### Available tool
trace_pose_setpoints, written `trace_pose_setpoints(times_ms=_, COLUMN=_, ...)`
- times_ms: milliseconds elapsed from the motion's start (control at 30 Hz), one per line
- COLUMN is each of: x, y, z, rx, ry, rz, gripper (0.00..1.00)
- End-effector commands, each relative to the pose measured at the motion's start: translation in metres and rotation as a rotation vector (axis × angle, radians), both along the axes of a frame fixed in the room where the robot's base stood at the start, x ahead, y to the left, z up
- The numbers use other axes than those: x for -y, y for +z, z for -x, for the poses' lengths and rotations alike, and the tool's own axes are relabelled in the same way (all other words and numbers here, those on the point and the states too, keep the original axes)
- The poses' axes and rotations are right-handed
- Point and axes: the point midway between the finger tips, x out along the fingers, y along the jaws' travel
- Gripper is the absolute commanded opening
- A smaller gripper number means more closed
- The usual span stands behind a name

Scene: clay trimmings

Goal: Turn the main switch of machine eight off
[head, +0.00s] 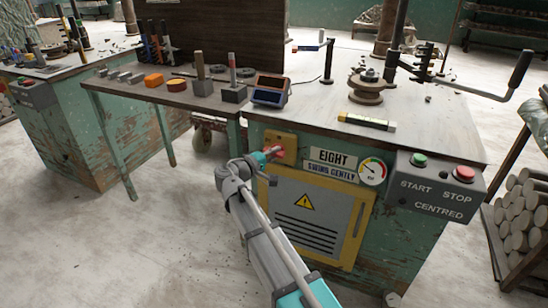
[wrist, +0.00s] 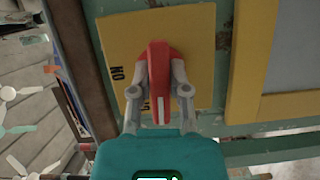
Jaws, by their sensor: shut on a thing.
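The main switch is a red handle (wrist: 158,62) with a white line on a yellow plate (wrist: 112,30). In the wrist view the handle lies along the picture's vertical, its white line toward the bottom. Sideways black letters (wrist: 117,75) show left of it; more lettering is partly hidden by a finger. My gripper (wrist: 160,75) is shut on the handle, one finger on each side. In the head view my gripper (head: 270,154) meets the red handle (head: 279,151) at the yellow plate (head: 284,140), left of the "EIGHT" sign (head: 333,157) on the green machine cabinet.
Below is a yellow-framed grey door (head: 310,228) with a warning triangle. Right of the plate are a dial gauge (head: 372,171) and a box (head: 437,190) with a green START button and red STOP button. A tool bench (head: 170,95) adjoins at left. Floor before it is clear.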

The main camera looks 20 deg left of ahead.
Motion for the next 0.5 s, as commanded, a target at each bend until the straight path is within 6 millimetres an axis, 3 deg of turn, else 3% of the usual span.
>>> trace_pose_setpoints(times_ms=500, x=-0.0003, y=-0.0003, z=0.0000, rx=-0.008, ry=0.001, rz=0.081, gripper=0.00)
